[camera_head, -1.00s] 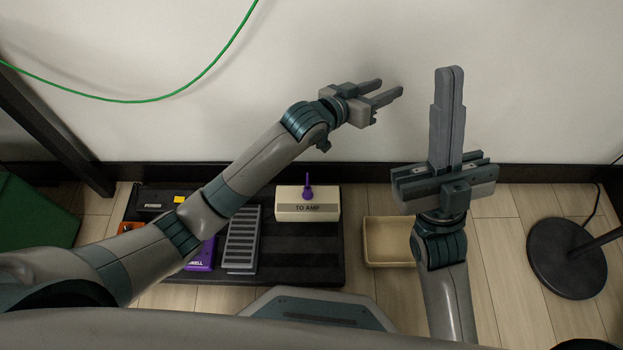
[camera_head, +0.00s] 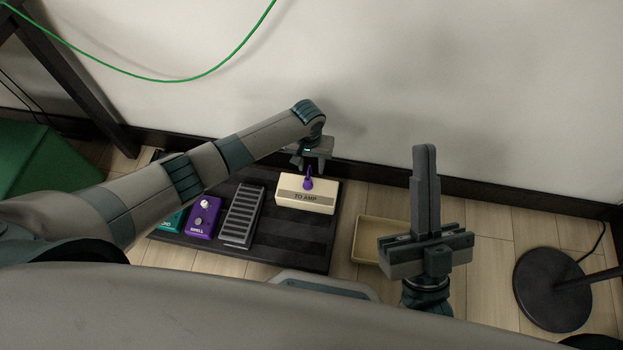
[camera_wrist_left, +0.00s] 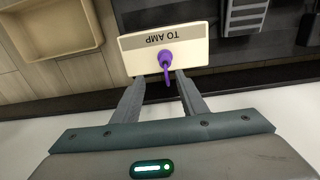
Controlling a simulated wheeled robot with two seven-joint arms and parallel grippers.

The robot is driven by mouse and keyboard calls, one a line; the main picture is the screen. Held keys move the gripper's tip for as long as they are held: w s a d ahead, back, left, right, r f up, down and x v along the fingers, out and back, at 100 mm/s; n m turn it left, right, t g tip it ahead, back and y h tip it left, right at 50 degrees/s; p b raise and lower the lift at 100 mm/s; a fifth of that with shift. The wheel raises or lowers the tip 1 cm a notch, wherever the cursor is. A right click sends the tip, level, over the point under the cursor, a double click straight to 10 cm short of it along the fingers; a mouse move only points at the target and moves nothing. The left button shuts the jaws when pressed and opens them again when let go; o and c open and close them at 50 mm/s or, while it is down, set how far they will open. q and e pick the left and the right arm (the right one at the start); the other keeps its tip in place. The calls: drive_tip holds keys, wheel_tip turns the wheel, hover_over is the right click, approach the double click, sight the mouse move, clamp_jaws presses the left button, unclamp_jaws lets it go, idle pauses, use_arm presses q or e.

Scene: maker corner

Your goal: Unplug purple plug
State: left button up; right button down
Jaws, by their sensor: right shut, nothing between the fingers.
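The purple plug (camera_head: 308,183) stands up from the top of the cream box labelled "TO AMP" (camera_head: 318,206). In the left wrist view the plug (camera_wrist_left: 165,60) sits just beyond the fingertips, roughly between their lines. My left gripper (camera_wrist_left: 160,80) is open and empty, behind the cream box near the wall; in the head view its body (camera_head: 316,148) partly hides its fingers. I cannot tell whether a finger touches the plug. My right gripper (camera_head: 425,148) is shut and empty, pointing up, to the right of the box.
The box sits on a dark pedalboard (camera_head: 290,258) with a grey ribbed pedal (camera_head: 243,215) and a purple pedal (camera_head: 203,217). A tan tray (camera_head: 366,240) lies right of it. A lamp base (camera_head: 553,290) stands far right. A green cable (camera_head: 170,80) hangs against the wall.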

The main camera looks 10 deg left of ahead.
use_arm(q)
drive_tip(key=shift+s+a+f, duration=0.1)
drive_tip(key=shift+s+a, duration=0.2)
drive_tip(key=shift+a, duration=0.25)
use_arm(e)
drive_tip(key=shift+s, duration=0.1)
use_arm(q)
drive_tip(key=shift+f, duration=0.1)
use_arm(e)
drive_tip(key=shift+d, duration=0.15)
